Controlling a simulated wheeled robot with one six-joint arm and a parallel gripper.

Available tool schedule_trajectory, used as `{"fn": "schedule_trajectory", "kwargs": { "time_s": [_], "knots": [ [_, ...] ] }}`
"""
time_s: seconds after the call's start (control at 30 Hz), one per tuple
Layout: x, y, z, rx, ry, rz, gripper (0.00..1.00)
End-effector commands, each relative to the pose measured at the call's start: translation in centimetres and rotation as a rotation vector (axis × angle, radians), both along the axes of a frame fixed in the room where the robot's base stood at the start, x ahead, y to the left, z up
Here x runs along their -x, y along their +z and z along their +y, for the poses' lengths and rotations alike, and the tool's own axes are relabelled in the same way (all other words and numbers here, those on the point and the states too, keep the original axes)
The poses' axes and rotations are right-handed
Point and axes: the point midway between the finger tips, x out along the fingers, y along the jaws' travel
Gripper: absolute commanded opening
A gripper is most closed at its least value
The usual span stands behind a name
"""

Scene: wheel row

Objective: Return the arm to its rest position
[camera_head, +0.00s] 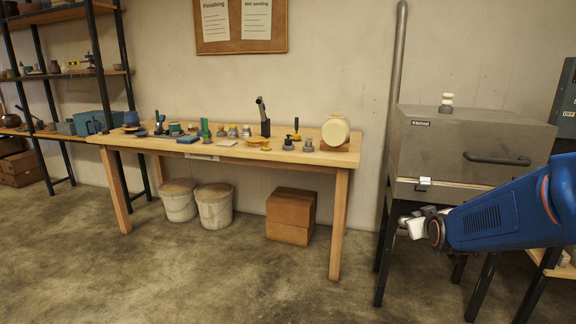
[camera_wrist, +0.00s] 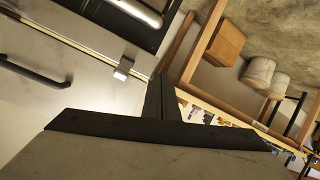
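My gripper (camera_wrist: 162,82) shows in the wrist view as two black fingers side by side with no clear gap, so it looks shut, and nothing shows between them. In the head view my blue arm reaches in from the right edge, in front of the grey kiln (camera_head: 455,140). The far end of the arm is low beside the kiln's left front corner, and the fingers cannot be made out there. The kiln's latch (camera_wrist: 123,68) and dark handle (camera_wrist: 35,72) show in the wrist view, left of the fingers.
A wooden workbench (camera_head: 225,154) with several small tools and pots stands left of the kiln. Two buckets (camera_head: 214,208) and a brown box (camera_head: 291,215) are under it. A shelf rack (camera_head: 65,73) is at far left. The floor in front is clear.

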Motion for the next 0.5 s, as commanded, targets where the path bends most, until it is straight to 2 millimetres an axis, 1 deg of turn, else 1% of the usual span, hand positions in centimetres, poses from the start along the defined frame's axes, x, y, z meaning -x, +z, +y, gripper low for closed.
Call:
{"fn": "schedule_trajectory", "kwargs": {
  "time_s": [0.03,0.1,0.27,0.47,0.5],
  "knots": [
    [1.4,0.4,0.9,-0.019,0.004,0.027,0.0],
    [3.4,0.4,2.1,-0.049,0.007,0.074,0.0],
    [8.3,0.2,4.4,-0.112,0.008,0.185,0.0],
    [15.1,-0.3,7.0,-0.184,0.0,0.325,0.0],
    [16.6,-0.5,7.5,-0.196,-0.002,0.353,0.0]
  ]
}}
